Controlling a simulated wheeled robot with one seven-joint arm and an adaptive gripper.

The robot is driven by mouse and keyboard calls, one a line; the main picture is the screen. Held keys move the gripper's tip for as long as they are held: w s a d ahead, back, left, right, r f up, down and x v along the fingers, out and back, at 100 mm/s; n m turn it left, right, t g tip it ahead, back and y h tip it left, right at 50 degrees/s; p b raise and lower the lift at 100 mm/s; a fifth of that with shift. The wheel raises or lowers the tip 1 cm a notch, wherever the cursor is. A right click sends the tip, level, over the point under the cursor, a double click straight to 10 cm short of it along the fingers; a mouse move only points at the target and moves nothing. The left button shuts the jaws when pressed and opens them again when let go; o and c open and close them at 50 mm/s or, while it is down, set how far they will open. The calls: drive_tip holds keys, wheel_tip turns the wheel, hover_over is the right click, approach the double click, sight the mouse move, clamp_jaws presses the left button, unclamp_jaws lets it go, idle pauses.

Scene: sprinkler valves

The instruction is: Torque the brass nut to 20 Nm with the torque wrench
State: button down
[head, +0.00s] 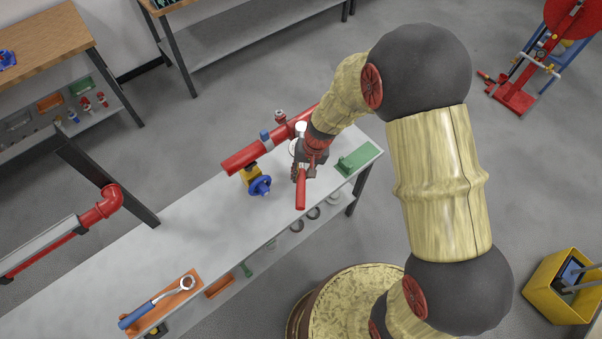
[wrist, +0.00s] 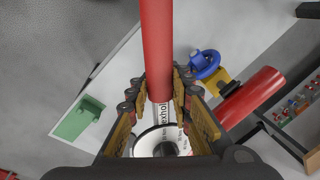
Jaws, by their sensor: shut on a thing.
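My gripper (head: 298,168) is shut on a red-handled tool (head: 301,193), above the bench beside a red pipe. In the wrist view my gripper (wrist: 160,88) has its fingers on both sides of the tool, and the red handle (wrist: 157,45) runs to the top edge. A white part with dark lettering (wrist: 164,113) and a whitish round part (wrist: 160,142) show between the fingers. I cannot tell for sure that this is the torque wrench. A blue-handled wrench with a ring end (head: 160,301) lies on an orange tray. I cannot make out the brass nut.
The red pipe (head: 243,157) carries a yellow fitting with a blue handwheel (head: 260,186). A green block (head: 358,158) sits at the bench's right end. The grey bench (head: 190,235) is clear between handwheel and orange tray (head: 133,329). A yellow bin (head: 555,304) stands at right.

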drive_tip(key=shift+w+a+m+t+p, duration=0.2)
drive_tip(key=shift+a+m+p, duration=0.35)
drive_tip(key=shift+a, duration=0.35)
drive_tip(key=shift+w+a+m+t+p, duration=0.1)
drive_tip(key=shift+w+a+m+p, duration=0.1)
drive_tip(key=shift+a+m+p, duration=0.5)
drive_tip(key=shift+s+d+n+b, duration=0.2)
drive_tip(key=shift+d+n+b, duration=0.4)
drive_tip(key=shift+b, duration=0.55)
idle(0.4)
